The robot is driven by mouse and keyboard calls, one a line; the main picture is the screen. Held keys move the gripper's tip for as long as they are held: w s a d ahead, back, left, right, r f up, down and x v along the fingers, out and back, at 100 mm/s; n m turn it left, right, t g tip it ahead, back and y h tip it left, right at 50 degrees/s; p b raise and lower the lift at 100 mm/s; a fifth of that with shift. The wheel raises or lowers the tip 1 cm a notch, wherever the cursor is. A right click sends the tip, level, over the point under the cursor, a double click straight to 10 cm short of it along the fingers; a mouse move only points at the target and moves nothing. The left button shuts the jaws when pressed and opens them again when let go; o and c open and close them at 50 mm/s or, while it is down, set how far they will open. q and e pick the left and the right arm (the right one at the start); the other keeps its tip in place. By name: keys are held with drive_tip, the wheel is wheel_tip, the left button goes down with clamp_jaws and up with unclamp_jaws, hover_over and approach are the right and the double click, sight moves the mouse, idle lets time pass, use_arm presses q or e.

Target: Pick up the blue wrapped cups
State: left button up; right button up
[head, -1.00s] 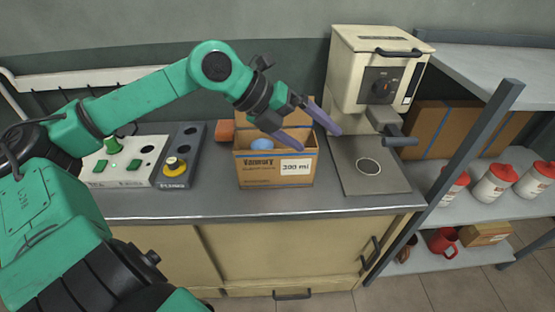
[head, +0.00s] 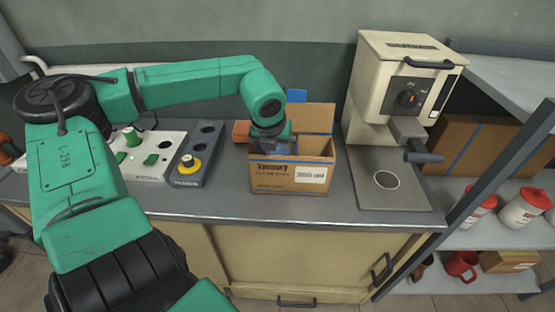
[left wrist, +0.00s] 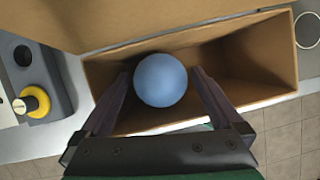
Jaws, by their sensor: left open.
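The blue wrapped cups (left wrist: 160,84) show in the left wrist view as one round blue end inside an open cardboard box (head: 268,178). In the head view only the upper part of the left gripper (head: 272,132) shows above the box rim. My right gripper is not in view.
The box stands on a grey counter (head: 310,212). The box's raised flap (head: 315,117) is behind the gripper. Shelves with jars stand at far right.

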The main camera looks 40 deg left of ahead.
use_arm(q)
drive_tip(key=shift+w+a+f, duration=0.1)
drive_tip(key=shift+w+f, duration=0.15)
drive_tip(key=shift+f, duration=0.25)
drive_tip(key=c, duration=1.4)
drive_tip(key=shift+r, duration=0.1)
